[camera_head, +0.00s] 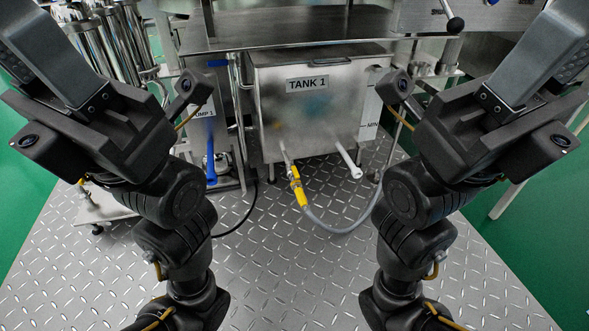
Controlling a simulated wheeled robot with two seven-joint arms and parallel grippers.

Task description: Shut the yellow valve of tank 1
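Tank 1 (315,105) is a metal box with a "TANK 1" label, standing at the back centre. A yellow valve (297,187) sits below its front, on a short pipe that leads into a clear hose. Its yellow parts look roughly in line with the pipe; the exact handle angle is too small to tell. My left gripper (107,115) is raised at the upper left and my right gripper (478,115) at the upper right. Both are well apart from the valve, with nothing visibly held. Their fingertips cannot be made out clearly.
A white pipe stub (348,160) sticks out right of the valve. The hose (335,231) curves right across the diamond-plate floor (285,285). A pump unit (205,125) with a blue handle (211,165) stands left of the tank. The floor before the valve is clear between my arms.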

